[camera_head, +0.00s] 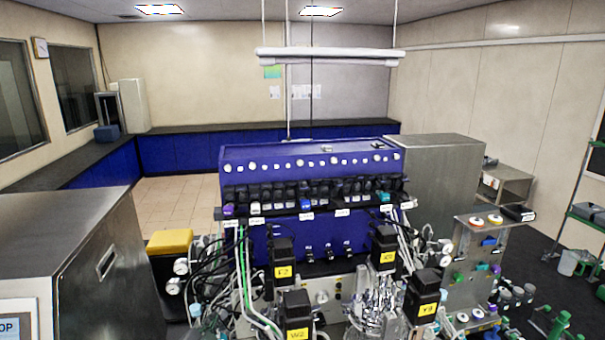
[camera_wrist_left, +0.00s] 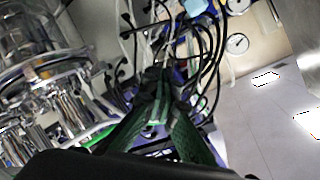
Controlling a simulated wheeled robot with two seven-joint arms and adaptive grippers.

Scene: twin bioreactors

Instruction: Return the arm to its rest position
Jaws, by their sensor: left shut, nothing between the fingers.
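My left gripper (camera_wrist_left: 160,108) shows in the left wrist view, its dark green fingers together at the tips with nothing between them. Behind the tips are black cables and hoses of the bioreactor rig, at a distance I cannot tell. I cannot make out either arm or gripper in the head view. The blue bioreactor control unit (camera_head: 290,160) stands in the middle there, with black motors (camera_head: 384,247) carrying yellow labels in front of it. A glass and metal vessel (camera_wrist_left: 40,80) fills the left of the wrist view.
Steel cabinets stand at the left (camera_head: 60,230) and behind the unit at the right (camera_head: 440,180). Dense cables and tubing (camera_head: 240,270) hang at the rig's left front. Open floor (camera_head: 180,200) lies behind.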

